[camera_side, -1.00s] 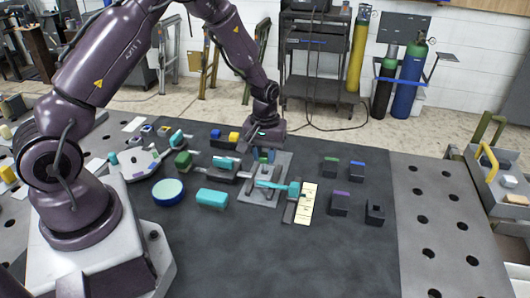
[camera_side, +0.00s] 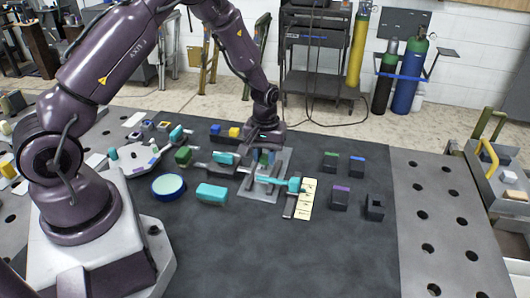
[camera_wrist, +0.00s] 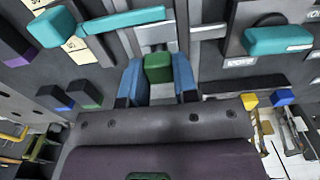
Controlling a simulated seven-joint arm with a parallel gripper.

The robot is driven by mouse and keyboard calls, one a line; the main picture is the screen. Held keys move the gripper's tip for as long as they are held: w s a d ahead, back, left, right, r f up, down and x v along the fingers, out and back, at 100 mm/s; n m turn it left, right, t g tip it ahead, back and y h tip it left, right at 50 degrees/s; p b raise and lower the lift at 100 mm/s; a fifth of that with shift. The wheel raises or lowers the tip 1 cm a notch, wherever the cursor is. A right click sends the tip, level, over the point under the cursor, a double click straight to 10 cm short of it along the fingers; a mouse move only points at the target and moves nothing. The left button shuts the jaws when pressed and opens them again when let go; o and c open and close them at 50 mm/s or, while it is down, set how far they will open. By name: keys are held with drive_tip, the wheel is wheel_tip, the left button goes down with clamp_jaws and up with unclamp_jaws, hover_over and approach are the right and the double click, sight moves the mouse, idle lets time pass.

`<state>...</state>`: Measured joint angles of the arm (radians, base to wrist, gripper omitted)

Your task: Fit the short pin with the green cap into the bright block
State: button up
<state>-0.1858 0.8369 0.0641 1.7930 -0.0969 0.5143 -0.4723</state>
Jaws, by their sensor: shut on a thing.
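My gripper (camera_wrist: 157,78) has blue fingertips and is shut on the green cap (camera_wrist: 157,68). Any pin below the cap is hidden. In the side view my gripper (camera_side: 264,156) is low over the far part of a light grey plate (camera_side: 250,193), and the cap is mostly covered by the fingers. In the wrist view a pale metal piece (camera_wrist: 155,35) lies just beyond the cap. I cannot tell whether it is the bright block, or whether the pin is inside anything.
A teal handle (camera_side: 293,186) lies across the plate beside a cream scale card (camera_side: 308,199). Dark blocks with green (camera_side: 330,155), blue (camera_side: 357,160) and purple (camera_side: 341,189) tops stand right, with a dark socketed block (camera_side: 375,208). The front of the mat is clear.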

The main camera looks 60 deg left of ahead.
drive_tip(key=shift+f, duration=0.8)
drive_tip(key=o, duration=1.5)
drive_tip(key=shift+o, duration=0.2)
drive_tip(key=shift+r, duration=0.1)
drive_tip(key=shift+r, duration=3.45)
